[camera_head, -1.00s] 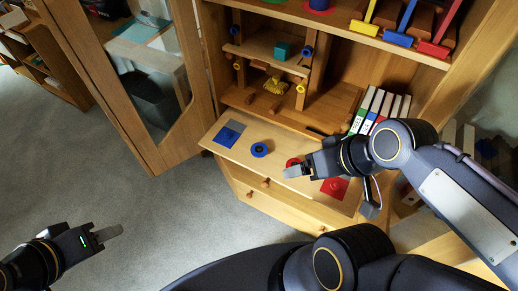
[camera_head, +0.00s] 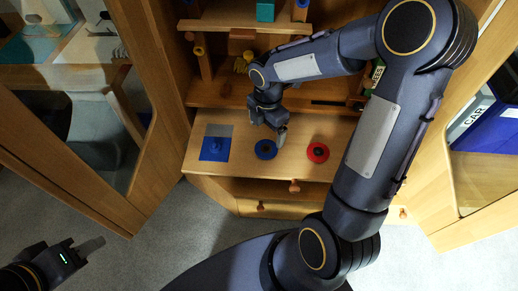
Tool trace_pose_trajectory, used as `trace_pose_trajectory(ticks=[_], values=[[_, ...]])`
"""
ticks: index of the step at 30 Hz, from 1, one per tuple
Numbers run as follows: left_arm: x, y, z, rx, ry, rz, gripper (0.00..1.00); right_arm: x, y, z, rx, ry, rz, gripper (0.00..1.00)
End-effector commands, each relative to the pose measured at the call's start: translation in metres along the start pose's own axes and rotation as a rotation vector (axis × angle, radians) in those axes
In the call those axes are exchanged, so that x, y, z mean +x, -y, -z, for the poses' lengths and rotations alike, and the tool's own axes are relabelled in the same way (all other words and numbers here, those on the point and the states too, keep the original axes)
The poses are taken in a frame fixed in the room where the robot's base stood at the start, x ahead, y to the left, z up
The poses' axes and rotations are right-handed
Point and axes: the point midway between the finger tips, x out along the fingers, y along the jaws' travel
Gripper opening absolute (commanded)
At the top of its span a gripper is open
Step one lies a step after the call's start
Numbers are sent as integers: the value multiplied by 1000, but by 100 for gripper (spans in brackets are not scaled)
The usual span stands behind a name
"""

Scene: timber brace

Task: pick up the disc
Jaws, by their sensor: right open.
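A blue disc (camera_head: 265,149) with a dark centre lies on the pale pull-out board of the cabinet. A red disc (camera_head: 317,152), also with a dark centre, lies to its right. My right gripper (camera_head: 282,134) is open and points down just above and right of the blue disc in the picture. Nothing shows between its fingers, and I cannot tell whether it touches the disc. My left gripper (camera_head: 88,247) is at the lower left over the floor, far from the discs. Its fingers are seen side-on, so their opening is unclear.
A blue square (camera_head: 214,154) with a small peg lies left of the blue disc, by a grey patch. Shelves with a teal block (camera_head: 265,11) and wooden posts rise behind the board. Open doors stand at both sides. A blue box (camera_head: 487,123) stands at right.

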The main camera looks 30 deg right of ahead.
Motion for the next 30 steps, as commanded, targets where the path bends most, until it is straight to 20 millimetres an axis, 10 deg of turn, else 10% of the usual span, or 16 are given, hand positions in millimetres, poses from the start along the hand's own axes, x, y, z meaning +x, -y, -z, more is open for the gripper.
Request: trace_pose_trajectory(ticks=[18,30], values=[[26,12,-13,0,0,0,36,73,2,2,0,-1,2,89],[25,11,-13,0,0,0,36,74,2,2,1,-1,0,89]])
